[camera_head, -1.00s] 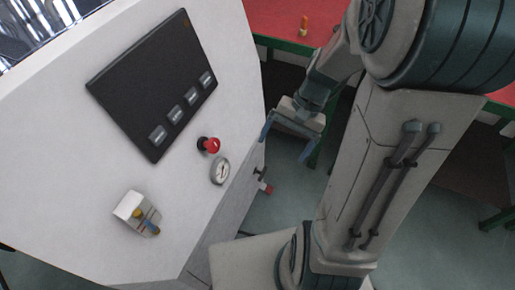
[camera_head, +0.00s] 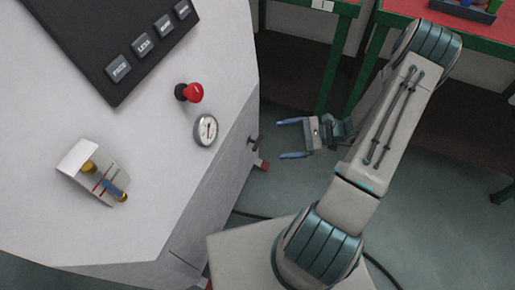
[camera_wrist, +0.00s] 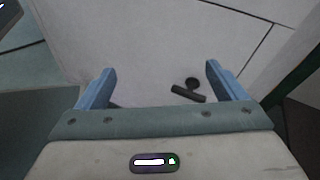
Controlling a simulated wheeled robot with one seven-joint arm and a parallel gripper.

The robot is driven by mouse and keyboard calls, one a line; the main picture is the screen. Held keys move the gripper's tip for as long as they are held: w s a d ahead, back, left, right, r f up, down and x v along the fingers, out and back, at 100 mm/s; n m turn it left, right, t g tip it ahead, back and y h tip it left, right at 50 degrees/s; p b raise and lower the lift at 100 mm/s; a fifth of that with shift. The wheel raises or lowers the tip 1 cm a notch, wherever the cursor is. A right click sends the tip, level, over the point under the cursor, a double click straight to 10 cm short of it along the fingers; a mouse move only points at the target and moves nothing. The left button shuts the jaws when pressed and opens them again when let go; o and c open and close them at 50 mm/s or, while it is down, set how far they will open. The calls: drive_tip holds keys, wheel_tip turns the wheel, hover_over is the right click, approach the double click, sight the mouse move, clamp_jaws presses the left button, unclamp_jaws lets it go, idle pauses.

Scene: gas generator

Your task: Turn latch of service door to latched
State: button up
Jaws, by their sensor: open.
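The latch is a small dark T-shaped handle (camera_head: 256,142) on the side face of the white generator cabinet. In the wrist view the latch (camera_wrist: 188,95) shows as a dark bar with a round knob, slightly tilted, standing off a pale panel (camera_wrist: 150,45) with thin dark seams. I cannot tell the door's exact outline. My gripper (camera_head: 282,139) is open and empty, to the right of the latch with its fingers pointing at it. In the wrist view my gripper (camera_wrist: 160,68) has the latch between its blue fingers, nearer the right one, apparently without touching.
A red-ended fitting (camera_head: 263,164) sticks out just below the latch. A gauge (camera_head: 205,130), a red knob (camera_head: 193,92) and a switch block (camera_head: 92,172) are on the cabinet top. A red table with green legs (camera_head: 330,75) stands behind. Floor is open to the right.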

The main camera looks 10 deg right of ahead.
sight(258, 141)
drive_tip(key=w+d+f+m+t+b, duration=0.1)
drive_tip(key=d+f+m+t+b, duration=0.15)
drive_tip(key=f, duration=0.35)
drive_tip(key=d+f+m+t+b, duration=0.1)
drive_tip(key=f+m+t+b, duration=0.1)
drive_tip(key=f+m+t, duration=0.3)
drive_tip(key=shift+n+g, duration=0.25)
drive_tip(key=shift+n, duration=0.2)
drive_tip(key=b+x, duration=0.1)
drive_tip(key=x, duration=0.3)
drive_tip(key=f+b+x, duration=0.1)
drive_tip(key=x, duration=0.4)
drive_tip(key=b+x, duration=0.1)
drive_tip(key=x, duration=0.3)
drive_tip(key=shift+w+a+f, duration=0.15)
drive_tip(key=shift+w+f, duration=0.05)
drive_tip(key=shift+w, duration=0.1)
drive_tip(key=c, duration=1.4)
